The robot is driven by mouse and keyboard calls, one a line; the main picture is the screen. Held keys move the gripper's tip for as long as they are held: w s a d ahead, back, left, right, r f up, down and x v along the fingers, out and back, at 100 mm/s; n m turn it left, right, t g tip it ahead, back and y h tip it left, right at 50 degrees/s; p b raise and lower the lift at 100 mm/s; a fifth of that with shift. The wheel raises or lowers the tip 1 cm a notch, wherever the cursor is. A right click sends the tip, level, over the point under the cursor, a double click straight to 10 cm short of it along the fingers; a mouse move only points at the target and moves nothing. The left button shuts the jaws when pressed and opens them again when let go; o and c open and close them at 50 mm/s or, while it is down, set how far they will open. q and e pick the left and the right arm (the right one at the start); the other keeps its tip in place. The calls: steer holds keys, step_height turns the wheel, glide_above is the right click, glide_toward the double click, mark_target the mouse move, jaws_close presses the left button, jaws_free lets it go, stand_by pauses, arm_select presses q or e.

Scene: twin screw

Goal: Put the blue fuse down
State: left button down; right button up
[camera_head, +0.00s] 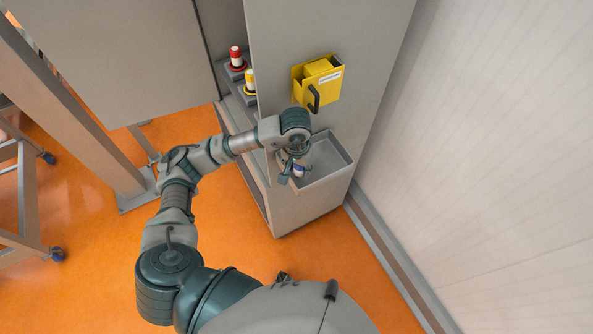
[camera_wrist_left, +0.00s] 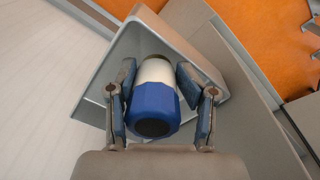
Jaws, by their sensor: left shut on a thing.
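The blue fuse (camera_wrist_left: 153,104) has a blue faceted cap and a white body. In the left wrist view it sits between the two fingers of my left gripper (camera_wrist_left: 163,105), which is shut on it. A grey open tray (camera_wrist_left: 110,62) lies behind the fuse in that view. In the head view my left gripper (camera_head: 289,165) is over the left part of the tray (camera_head: 338,143) on the cabinet's front. Only a small part of the fuse (camera_head: 298,170) shows there. I cannot tell whether the fuse touches the tray floor. My right gripper is not in view.
A yellow box (camera_head: 303,86) with a dark handle (camera_head: 313,98) is just above the tray. A white wall (camera_head: 500,150) rises on the right.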

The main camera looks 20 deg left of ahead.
arm_select(q)
steer(key=shift+s+d+f+g, duration=0.15)
steer(key=shift+d+f, duration=0.15)
steer(key=shift+f, duration=0.2)
steer(key=shift+s+d+f+g, duration=0.15)
steer(key=shift+d+f, duration=0.1)
steer(key=shift+f, duration=0.25)
steer(key=c, duration=0.9)
jaws_free()
steer(key=shift+w+d, duration=0.15)
steer(key=shift+d, duration=0.1)
steer(key=shift+w+d, duration=0.15)
steer(key=shift+w, duration=0.2)
steer(key=shift+s+a+r, duration=0.2)
steer(key=shift+a+r, duration=0.1)
steer(key=shift+r, duration=0.2)
step_height(320, 180, up, 7)
steer(key=shift+w+f, duration=0.1)
steer(key=shift+w, duration=0.05)
step_height(320, 180, up, 4)
steer(key=shift+r, duration=0.3)
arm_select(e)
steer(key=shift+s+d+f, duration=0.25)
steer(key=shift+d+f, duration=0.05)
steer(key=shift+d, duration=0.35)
